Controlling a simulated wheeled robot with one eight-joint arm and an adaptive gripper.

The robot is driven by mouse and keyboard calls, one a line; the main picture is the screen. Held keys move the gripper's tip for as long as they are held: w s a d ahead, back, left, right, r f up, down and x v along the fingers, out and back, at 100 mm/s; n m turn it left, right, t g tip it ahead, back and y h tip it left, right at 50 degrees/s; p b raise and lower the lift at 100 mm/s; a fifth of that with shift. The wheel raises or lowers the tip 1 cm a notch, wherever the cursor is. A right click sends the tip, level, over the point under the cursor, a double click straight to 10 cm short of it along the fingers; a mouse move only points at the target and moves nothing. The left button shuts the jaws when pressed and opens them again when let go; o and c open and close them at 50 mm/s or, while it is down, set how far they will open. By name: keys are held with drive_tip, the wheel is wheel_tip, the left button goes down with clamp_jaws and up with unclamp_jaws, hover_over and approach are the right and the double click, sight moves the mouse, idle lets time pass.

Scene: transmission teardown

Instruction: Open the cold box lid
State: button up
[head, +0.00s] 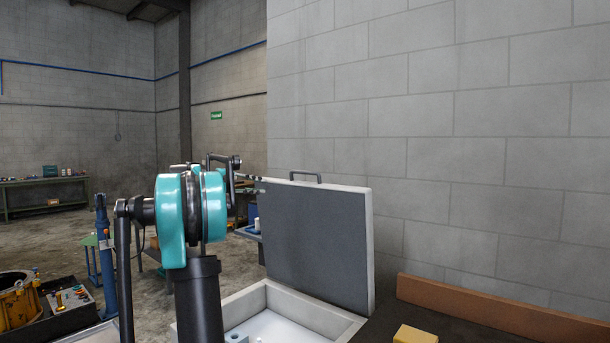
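The cold box (300,309) is white and stands at the bottom centre, cut off by the lower picture edge. Its lid (315,245) stands raised, nearly upright, at the back right of the box, with its dark grey face and pale rim showing. A dark handle (305,177) is on the lid's upper edge. The box's inside is partly visible, with a small pale blue item (237,339) in it. My gripper (252,181) is small and partly hidden behind my teal arm joint, near the lid's upper left corner. I cannot tell whether it touches the lid or is open.
A grey block wall (480,130) rises behind the lid. A brown board (490,307) and a yellow block (414,335) lie on the dark surface at right. A yellow housing (18,300) and a blue stand (104,255) are at left, with open floor beyond.

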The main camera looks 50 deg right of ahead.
drive_tip(key=g+h, duration=0.1)
approach(303, 173)
drive_tip(key=x, duration=1.1)
clamp_jaws()
drive_tip(key=shift+a, duration=0.1)
